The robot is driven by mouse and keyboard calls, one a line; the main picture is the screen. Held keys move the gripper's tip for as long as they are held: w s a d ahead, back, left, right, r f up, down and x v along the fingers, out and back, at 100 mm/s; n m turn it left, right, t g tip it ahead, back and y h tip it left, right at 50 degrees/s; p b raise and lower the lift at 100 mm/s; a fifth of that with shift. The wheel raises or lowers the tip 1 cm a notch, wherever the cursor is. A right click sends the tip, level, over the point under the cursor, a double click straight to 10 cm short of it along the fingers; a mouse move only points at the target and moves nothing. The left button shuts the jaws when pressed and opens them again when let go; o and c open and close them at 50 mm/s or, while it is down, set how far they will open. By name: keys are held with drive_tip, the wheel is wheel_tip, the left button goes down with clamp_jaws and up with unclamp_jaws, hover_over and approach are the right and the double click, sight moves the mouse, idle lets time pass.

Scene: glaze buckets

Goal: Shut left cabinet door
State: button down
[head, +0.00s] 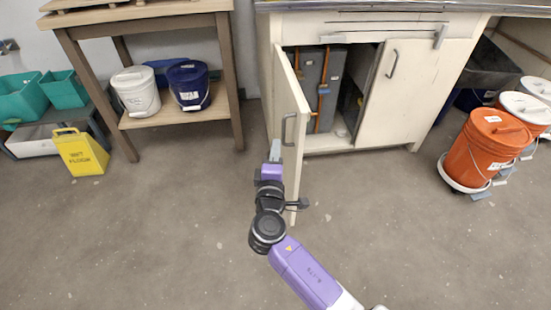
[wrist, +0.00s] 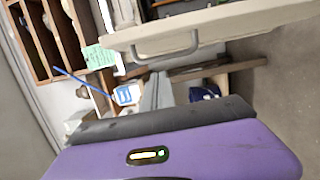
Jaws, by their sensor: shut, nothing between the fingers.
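The left cabinet door (head: 291,105) is white and stands swung open, sticking out from the cabinet front toward me. Its grey bar handle (head: 284,129) faces left. In the wrist view the door (wrist: 225,27) crosses the top, with its handle (wrist: 165,52) below its edge. My gripper (head: 275,150) is shut and empty, low on the left, handle side of the door and close to it. I cannot tell whether it touches the door. In the wrist view the fingers (wrist: 157,92) point away, below the handle.
The right cabinet door (head: 392,92) is shut or nearly so. Grey objects with orange straps (head: 318,80) fill the open compartment. A wooden table (head: 140,22) with buckets on its shelf stands at left. An orange bucket (head: 485,145) stands at right. The floor between is clear.

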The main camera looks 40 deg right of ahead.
sight(282, 142)
drive_tip(key=d, duration=0.7)
drive_tip(key=shift+w, duration=0.45)
drive_tip(key=shift+d, duration=0.1)
